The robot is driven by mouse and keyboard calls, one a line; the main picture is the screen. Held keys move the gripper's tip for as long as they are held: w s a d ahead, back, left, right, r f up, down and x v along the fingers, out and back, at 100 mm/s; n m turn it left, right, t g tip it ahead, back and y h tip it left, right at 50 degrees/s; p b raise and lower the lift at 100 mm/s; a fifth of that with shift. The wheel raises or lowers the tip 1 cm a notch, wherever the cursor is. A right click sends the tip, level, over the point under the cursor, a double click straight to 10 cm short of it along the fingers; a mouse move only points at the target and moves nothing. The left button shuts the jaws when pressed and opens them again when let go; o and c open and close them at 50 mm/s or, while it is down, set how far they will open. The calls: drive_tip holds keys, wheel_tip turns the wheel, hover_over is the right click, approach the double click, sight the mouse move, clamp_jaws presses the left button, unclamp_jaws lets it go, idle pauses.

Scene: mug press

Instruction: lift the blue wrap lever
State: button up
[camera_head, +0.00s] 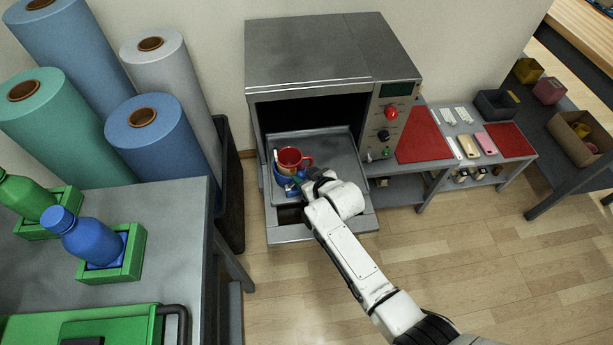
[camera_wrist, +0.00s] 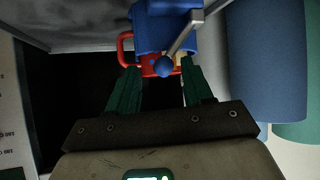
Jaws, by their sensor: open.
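The blue wrap (camera_wrist: 155,32) sits around a red mug (camera_head: 290,158) in the opening of the grey press. Its lever (camera_wrist: 184,36) is a metal rod ending in a blue ball knob (camera_wrist: 163,66). My gripper (camera_wrist: 160,76) is open, with dark green fingers on either side of the knob. The knob appears between the fingertips, apart from both in the picture; depth is hard to tell. The mug's red handle (camera_wrist: 125,49) shows left of the wrap in the wrist view. In the head view my gripper (camera_head: 308,184) is beside the wrap (camera_head: 284,180) and partly hides it.
The press (camera_head: 315,55) stands against the wall, with a red button (camera_head: 391,113) on its right panel. Large blue and green rolls (camera_head: 160,140) stand at left, behind a table with bottles. A low bench with red mats (camera_head: 423,135) is at right. The wooden floor is clear.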

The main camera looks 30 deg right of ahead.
drive_tip(key=p+v, duration=0.2)
drive_tip(key=v, duration=0.8)
drive_tip(key=shift+s+r, duration=0.3)
drive_tip(key=shift+s, duration=0.1)
drive_tip(key=s+d+r+g, duration=0.1)
drive_tip(key=s+g, duration=0.2)
drive_tip(key=s, duration=0.6)
drive_tip(key=s+d+r+m+g, duration=0.1)
drive_tip(key=s+g, duration=0.2)
drive_tip(key=s, duration=0.7)
drive_tip(key=s+d+r+m+g+h, duration=0.1)
drive_tip(key=s+g, duration=0.3)
drive_tip(key=s, duration=0.6)
drive_tip(key=shift+d+r, duration=0.35)
drive_tip(key=shift+r, duration=0.2)
